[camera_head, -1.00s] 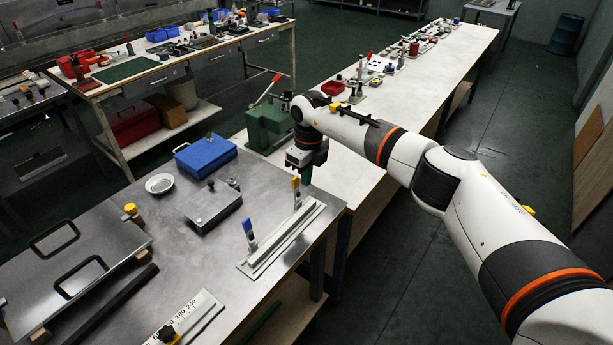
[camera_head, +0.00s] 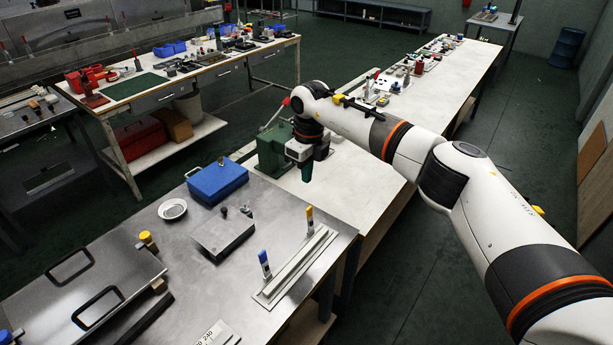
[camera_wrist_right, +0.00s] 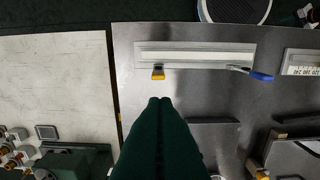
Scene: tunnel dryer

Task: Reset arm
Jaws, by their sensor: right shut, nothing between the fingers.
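My right gripper (camera_head: 306,173) hangs pointing down from my right arm in the head view. It appears above the long white bench, beside the green press. In the right wrist view its dark green fingers (camera_wrist_right: 160,106) are shut together with nothing between them. The grey slotted rail (camera_wrist_right: 195,55) with a yellow-tipped and a blue-tipped tool lies beyond the fingertips there, apart from them. My left gripper is not in view.
The green press (camera_head: 274,152) stands close by my right gripper. The steel table holds a blue box (camera_head: 217,181), a grey block (camera_head: 222,235), a white dish (camera_head: 172,209) and a lidded steel plate (camera_head: 90,290). Dark floor (camera_head: 400,240) is open right of the white bench (camera_head: 350,185).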

